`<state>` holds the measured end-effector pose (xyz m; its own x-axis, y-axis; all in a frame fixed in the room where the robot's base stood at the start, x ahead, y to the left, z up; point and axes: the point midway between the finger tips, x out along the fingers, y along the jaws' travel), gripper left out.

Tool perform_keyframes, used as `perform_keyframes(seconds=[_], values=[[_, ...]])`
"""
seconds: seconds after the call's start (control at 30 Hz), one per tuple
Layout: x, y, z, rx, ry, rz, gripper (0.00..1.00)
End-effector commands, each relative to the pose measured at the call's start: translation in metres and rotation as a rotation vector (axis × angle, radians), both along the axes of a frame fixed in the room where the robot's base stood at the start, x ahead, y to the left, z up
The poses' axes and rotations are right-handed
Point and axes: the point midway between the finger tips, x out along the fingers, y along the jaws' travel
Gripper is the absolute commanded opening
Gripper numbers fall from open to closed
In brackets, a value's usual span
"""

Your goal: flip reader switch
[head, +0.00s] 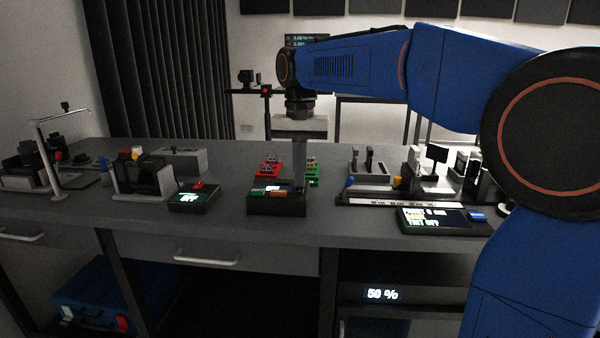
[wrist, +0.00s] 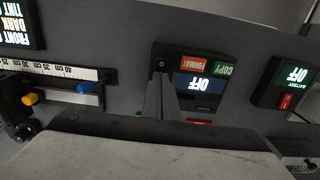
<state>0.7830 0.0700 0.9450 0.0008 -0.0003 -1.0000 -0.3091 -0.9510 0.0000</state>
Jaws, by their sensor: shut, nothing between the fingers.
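The reader is a small black box (head: 262,207) at the front middle of the bench, below my gripper. In the wrist view the reader (wrist: 210,52) shows upside down, with a green COPY button (wrist: 222,69), an orange-red FORMAT button (wrist: 193,66) and a screen (wrist: 199,84) reading OFF. A small dark switch (wrist: 163,65) with a round mark sits at its corner beside FORMAT. My gripper (head: 299,184) points down, shut and empty. In the wrist view my gripper's tips (wrist: 161,79) are right by the switch and partly cover that corner. I cannot tell whether they touch.
A battery box (head: 194,198) reading OFF, with a red switch, stands left of the reader. Red (head: 269,167) and green (head: 313,168) holders stand behind it. A ruled rail (head: 385,202) and a display box (head: 440,219) are to the right.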

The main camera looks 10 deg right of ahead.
Motion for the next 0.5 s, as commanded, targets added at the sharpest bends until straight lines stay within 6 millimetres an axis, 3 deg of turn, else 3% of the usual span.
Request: perform_keyframes(seconds=[0.5], values=[[0.0014,-0.0007,-0.0058,0.015,0.054,-0.001,0.00]])
